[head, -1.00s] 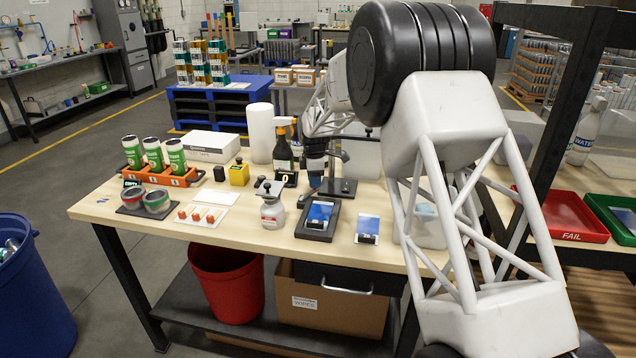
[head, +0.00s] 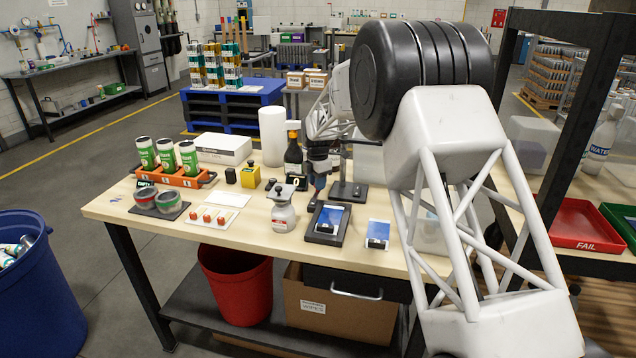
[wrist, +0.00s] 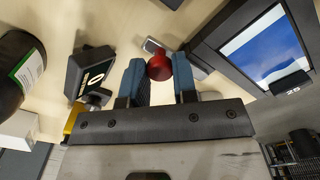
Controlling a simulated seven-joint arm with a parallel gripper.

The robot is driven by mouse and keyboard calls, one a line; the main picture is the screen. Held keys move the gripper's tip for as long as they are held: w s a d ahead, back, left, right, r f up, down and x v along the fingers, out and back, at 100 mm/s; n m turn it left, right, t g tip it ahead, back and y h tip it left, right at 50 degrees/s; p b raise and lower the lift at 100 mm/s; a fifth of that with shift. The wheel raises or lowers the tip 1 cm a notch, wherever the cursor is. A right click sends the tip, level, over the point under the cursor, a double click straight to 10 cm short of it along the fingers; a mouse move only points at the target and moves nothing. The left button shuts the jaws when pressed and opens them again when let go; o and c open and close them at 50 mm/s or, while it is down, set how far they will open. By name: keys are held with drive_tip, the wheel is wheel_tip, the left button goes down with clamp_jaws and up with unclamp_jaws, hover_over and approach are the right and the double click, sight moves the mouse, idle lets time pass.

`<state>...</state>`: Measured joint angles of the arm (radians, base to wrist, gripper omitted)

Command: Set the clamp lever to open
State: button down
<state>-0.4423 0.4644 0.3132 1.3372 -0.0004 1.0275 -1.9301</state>
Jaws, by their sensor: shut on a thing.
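The clamp lever's red knob (wrist: 159,68) sits between the two blue finger pads of my gripper (wrist: 158,80) in the wrist view, and the gripper is shut on it. A short grey metal piece (wrist: 153,45) shows beside the knob; most of the lever is hidden by the fingers. In the head view my gripper (head: 318,182) points down at the dark stand (head: 347,192) near the middle of the table. The knob is too small and covered to make out there, so I cannot tell the lever's angle.
A black-framed blue plate (wrist: 258,45) lies close to the right of my fingers in the wrist view. A small black display (wrist: 82,75) and a dark bottle (wrist: 22,72) stand to the left.

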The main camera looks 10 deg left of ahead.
drive_tip(key=shift+a, duration=0.1)
drive_tip(key=c, duration=0.9)
unclamp_jaws()
drive_tip(key=shift+r, duration=3.95)
